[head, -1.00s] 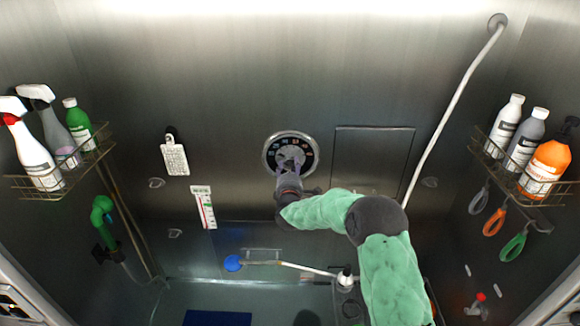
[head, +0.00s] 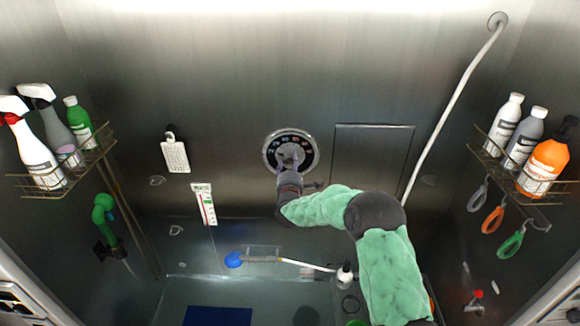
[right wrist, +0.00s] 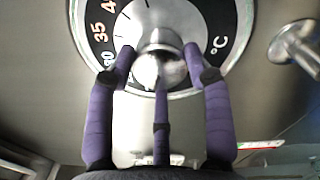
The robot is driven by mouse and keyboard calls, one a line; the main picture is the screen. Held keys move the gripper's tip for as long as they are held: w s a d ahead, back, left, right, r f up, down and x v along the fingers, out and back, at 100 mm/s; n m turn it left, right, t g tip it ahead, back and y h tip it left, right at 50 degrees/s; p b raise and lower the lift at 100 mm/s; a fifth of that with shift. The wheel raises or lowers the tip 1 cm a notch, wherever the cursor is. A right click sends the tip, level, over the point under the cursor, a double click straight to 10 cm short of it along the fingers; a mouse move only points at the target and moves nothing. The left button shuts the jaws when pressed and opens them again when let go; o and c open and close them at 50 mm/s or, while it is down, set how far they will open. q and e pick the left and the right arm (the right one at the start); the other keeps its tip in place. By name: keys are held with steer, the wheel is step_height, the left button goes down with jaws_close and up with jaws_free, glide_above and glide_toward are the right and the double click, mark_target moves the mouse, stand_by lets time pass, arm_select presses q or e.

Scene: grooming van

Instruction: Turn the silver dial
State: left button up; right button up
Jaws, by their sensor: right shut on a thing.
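The silver dial (head: 291,151) is a round knob with a black number ring and a bright rim, set in the back wall. In the right wrist view its silver knob (right wrist: 158,62) sits between my purple-wrapped fingers, and part of the ring shows with numbers and a °C mark. My right gripper (head: 290,164) reaches the dial from below and is shut on the knob; in the right wrist view its fingertips (right wrist: 160,60) press at the knob's sides. The gripper hides part of the dial in the head view. My left gripper is not in view.
A wire basket with bottles hangs at the left (head: 62,172) and another at the right (head: 520,190). A flat panel (head: 372,165) is right of the dial. A pale hose (head: 455,105) runs down the right.

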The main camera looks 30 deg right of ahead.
steer(key=o, duration=1.1)
steer(key=shift+d, duration=0.1)
steer(key=shift+o, duration=0.2)
steer(key=v, duration=1.2)
steer(key=shift+f, duration=0.15)
